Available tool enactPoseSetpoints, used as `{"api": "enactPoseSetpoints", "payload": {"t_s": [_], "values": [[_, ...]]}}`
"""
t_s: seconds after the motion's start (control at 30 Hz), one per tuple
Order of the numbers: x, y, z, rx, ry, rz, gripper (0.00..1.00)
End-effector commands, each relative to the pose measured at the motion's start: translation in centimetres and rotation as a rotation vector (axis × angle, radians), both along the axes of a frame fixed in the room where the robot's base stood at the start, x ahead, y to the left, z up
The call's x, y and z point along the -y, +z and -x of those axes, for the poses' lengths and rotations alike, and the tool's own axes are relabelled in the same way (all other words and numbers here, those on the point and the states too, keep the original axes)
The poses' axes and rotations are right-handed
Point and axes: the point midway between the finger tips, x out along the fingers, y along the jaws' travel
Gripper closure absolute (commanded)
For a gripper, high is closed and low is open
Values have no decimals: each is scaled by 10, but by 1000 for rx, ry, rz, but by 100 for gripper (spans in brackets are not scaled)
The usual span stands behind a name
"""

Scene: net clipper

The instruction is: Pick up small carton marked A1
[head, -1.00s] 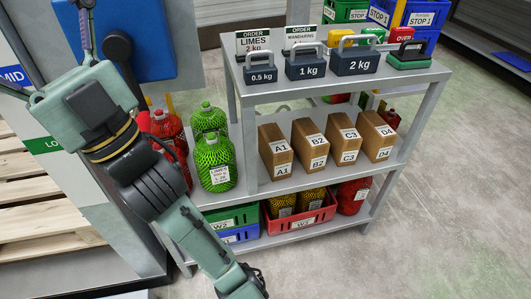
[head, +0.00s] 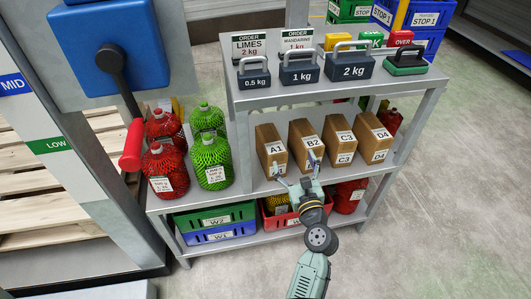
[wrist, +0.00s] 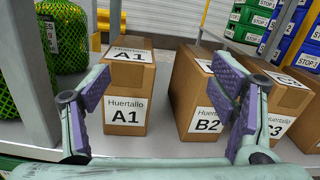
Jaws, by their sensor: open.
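The small carton marked A1 (head: 270,150) stands upright on the middle shelf, leftmost in a row of brown cartons. In the wrist view, carton A1 (wrist: 126,90) is ahead between my fingers, nearer the left one, with its label facing me. My gripper (head: 299,172) is in front of the shelf, near the fronts of A1 and B2. In the wrist view my gripper (wrist: 160,100) is open and empty, its left finger overlapping the left edge of A1. Carton B2 (wrist: 200,95) stands to the right, partly behind the right finger.
Cartons C3 (head: 338,140) and D4 (head: 374,137) stand to the right. Green net bags of limes (head: 211,160) stand left of A1 beyond a shelf post. Weights (head: 300,68) sit on the top shelf above.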

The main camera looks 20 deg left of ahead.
Motion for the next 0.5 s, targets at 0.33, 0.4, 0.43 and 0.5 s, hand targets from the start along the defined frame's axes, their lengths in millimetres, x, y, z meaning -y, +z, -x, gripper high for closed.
{"api": "enactPoseSetpoints", "payload": {"t_s": [0.33, 0.4, 0.43, 0.5], "values": [[-42, -34, -10, -133, 92, -98, 22], [-49, -34, -18, -132, 93, -98, 22], [-51, -34, -20, -132, 92, -98, 22], [-54, -35, -24, -132, 91, -97, 22]]}}
